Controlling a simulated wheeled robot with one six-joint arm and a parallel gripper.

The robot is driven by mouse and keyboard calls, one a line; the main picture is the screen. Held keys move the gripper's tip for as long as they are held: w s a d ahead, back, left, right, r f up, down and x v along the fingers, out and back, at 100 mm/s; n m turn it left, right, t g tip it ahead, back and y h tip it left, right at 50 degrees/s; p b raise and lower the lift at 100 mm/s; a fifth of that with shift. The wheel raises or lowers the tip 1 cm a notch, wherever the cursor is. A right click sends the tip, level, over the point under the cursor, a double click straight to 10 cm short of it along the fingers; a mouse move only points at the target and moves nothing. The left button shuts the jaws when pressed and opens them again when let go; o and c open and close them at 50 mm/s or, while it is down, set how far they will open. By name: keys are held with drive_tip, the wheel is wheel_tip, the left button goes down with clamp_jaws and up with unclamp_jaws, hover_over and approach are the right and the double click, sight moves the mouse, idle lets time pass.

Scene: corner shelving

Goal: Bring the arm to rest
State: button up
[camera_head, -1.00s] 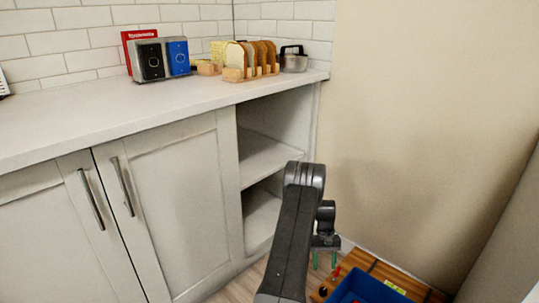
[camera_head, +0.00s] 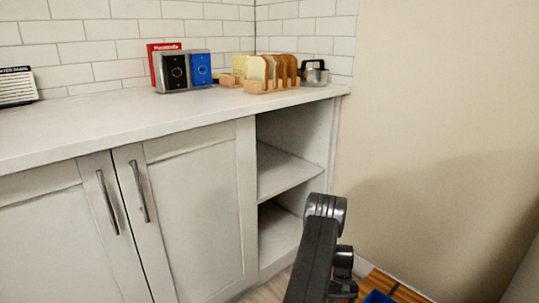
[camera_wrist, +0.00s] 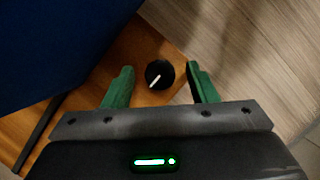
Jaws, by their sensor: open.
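My arm (camera_head: 320,245) rises at the bottom right of the head view, in front of the open shelves and the bare wall. My gripper (camera_wrist: 158,86) shows in the wrist view with its two green fingers apart. Nothing is held between them. A black knob (camera_wrist: 159,74) with a white mark shows between and beyond the fingers, on a wooden surface (camera_wrist: 130,52). I cannot tell how far it is from the fingertips.
A dark blue bin (camera_wrist: 55,40) is beside the gripper at left. Open shelves (camera_head: 282,172) face my arm.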

drive_tip(key=p+v, duration=0.5)
drive_tip(key=v, duration=0.9)
drive_tip(key=b+x, duration=0.5)
drive_tip(key=x, duration=0.9)
drive_tip(key=shift+s+f, duration=0.1)
drive_tip(key=shift+f, duration=0.25)
drive_tip(key=shift+a+r+n, duration=0.1)
drive_tip(key=shift+r+n, duration=0.2)
drive_tip(key=shift+n, duration=0.3)
drive_tip(key=n+h, duration=0.1)
drive_tip(key=n, duration=0.2)
drive_tip(key=n+h+p, duration=0.1)
drive_tip(key=n, duration=0.1)
drive_tip(key=shift+a+r+n+t+h, duration=0.2)
drive_tip(key=shift+n+t+h, duration=0.1)
drive_tip(key=shift+n, duration=0.1)
drive_tip(key=n+t+h+p, duration=0.1)
drive_tip(key=n, duration=0.2)
drive_tip(key=shift+n+p, duration=0.3)
drive_tip(key=n+t, duration=0.1)
drive_tip(key=n, duration=0.2)
drive_tip(key=shift+s+f+h+p, duration=0.1)
drive_tip(key=shift+s+h+p, duration=0.05)
drive_tip(key=shift+h+p, duration=0.25)
drive_tip(key=shift+p+v, duration=0.45)
drive_tip(key=shift+v, duration=1.55)
